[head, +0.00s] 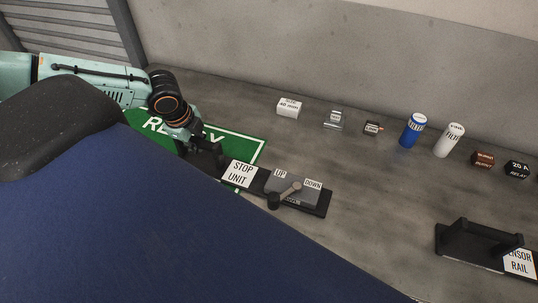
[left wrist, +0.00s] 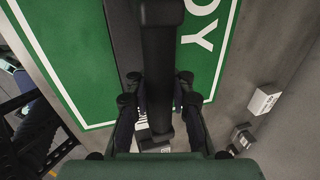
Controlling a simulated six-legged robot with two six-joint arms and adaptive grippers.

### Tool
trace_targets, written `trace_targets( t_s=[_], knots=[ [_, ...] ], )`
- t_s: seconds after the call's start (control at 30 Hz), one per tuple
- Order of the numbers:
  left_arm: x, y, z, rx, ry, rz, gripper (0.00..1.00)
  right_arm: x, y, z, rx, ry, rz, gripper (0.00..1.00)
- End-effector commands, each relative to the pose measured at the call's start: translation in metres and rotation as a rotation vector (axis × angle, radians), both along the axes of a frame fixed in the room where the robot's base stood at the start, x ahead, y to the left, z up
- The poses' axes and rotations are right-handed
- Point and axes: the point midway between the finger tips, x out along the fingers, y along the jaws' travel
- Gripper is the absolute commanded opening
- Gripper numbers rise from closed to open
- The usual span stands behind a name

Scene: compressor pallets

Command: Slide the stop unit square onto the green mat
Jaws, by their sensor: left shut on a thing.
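The stop unit (head: 240,173) is a long dark plate with a white label and a grey box with UP and DOWN marks and a lever. It lies aslant in the head view. Its left part is over the green mat (head: 255,149) and its right part reaches past the mat onto the grey bench. My left gripper (head: 203,150) is shut on the stop unit's black handle at its left end. In the left wrist view, my left gripper (left wrist: 159,100) has its fingers on both sides of the black bar, with the green mat (left wrist: 75,60) around. My right gripper is not in view.
A white box (head: 289,107), a small clear-and-grey part (head: 334,119), a blue filter (head: 412,131) and a white filter (head: 449,141) stand along the back. A sensor rail (head: 480,245) lies at the right. The bench between is clear. My blue body hides the front left.

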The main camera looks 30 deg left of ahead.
Motion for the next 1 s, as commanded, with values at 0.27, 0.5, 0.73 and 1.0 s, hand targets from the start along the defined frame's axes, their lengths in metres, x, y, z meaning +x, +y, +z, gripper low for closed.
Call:
trace_targets(
  t_s=[0.27, 0.5, 0.73, 1.0],
  knots=[
    [-0.006, 0.024, 0.004, 0.001, -0.001, 0.002, 0.00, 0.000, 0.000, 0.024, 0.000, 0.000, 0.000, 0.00],
    [-0.010, 0.043, 0.003, -0.001, -0.001, 0.002, 0.00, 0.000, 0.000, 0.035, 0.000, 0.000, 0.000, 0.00],
    [-0.012, 0.051, 0.001, 0.000, -0.004, 0.001, 0.00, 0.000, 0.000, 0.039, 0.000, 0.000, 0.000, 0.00],
    [-0.012, 0.051, 0.001, -0.001, -0.004, -0.001, 0.00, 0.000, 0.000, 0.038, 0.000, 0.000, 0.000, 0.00]
  ],
)
